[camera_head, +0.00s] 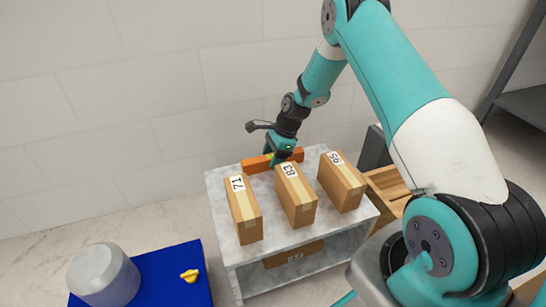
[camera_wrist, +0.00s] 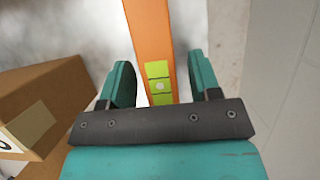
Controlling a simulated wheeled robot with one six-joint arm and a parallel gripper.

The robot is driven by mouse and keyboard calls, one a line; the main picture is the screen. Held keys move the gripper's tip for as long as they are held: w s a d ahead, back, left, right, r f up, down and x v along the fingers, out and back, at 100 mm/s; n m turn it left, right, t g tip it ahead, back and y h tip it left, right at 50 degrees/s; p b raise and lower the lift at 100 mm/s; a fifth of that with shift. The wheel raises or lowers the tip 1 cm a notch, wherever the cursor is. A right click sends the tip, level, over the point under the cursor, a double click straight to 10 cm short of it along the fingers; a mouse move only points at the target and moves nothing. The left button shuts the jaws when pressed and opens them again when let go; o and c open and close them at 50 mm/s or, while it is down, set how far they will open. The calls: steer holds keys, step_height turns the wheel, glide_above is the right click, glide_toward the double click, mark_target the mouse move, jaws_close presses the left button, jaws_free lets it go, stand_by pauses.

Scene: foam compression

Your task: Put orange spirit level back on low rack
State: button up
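The orange spirit level (camera_head: 256,163) lies on the top of a low grey two-tier rack (camera_head: 218,190), along its back edge behind the boxes. My gripper (camera_head: 281,157) is down at the level's right part. In the wrist view my gripper (camera_wrist: 160,78) has its two teal fingers on either side of the level (camera_wrist: 150,35), with a visible gap on each side, so it is open. The level's yellow-green vial lies between the fingers. The level's near end is hidden behind the gripper body.
Cardboard boxes labelled 71 (camera_head: 245,212), 83 (camera_head: 297,197) and 95 (camera_head: 343,184) stand in front of the level. Another box (camera_head: 293,254) is on the lower shelf. A wooden crate (camera_head: 386,187) is at right. A blue mat (camera_head: 165,270) holds a grey cylinder (camera_head: 103,274) and a yellow object (camera_head: 190,275).

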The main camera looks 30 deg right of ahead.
steer(key=p+v, duration=0.6)
steer(key=v, duration=0.6)
steer(key=s+a+r+n, duration=0.4)
steer(key=a+r+n, duration=0.2)
steer(key=a+r, duration=0.25)
steer(key=s+a+r+n, duration=0.5)
steer(key=a+r+n, duration=0.15)
steer(key=r, duration=0.25)
steer(key=s+a+r+n, duration=0.2)
steer(key=s+n, duration=0.3)
steer(key=s, duration=0.2)
steer(key=s+a+r+n, duration=0.3)
steer(key=s+n, duration=0.2)
steer(key=s, duration=0.2)
steer(key=s+a+r+n+g, duration=0.1)
steer(key=s+a+r+n, duration=0.1)
steer(key=s+n, duration=0.3)
steer(key=s+a, duration=0.1)
steer(key=s, duration=0.1)
steer(key=shift+s+a+r, duration=0.2)
steer(key=shift+s, duration=0.15)
step_height(320, 180, up, 40)
steer(key=p, duration=3.9)
steer(key=shift+f+p, duration=0.2)
steer(key=shift+p, duration=0.2)
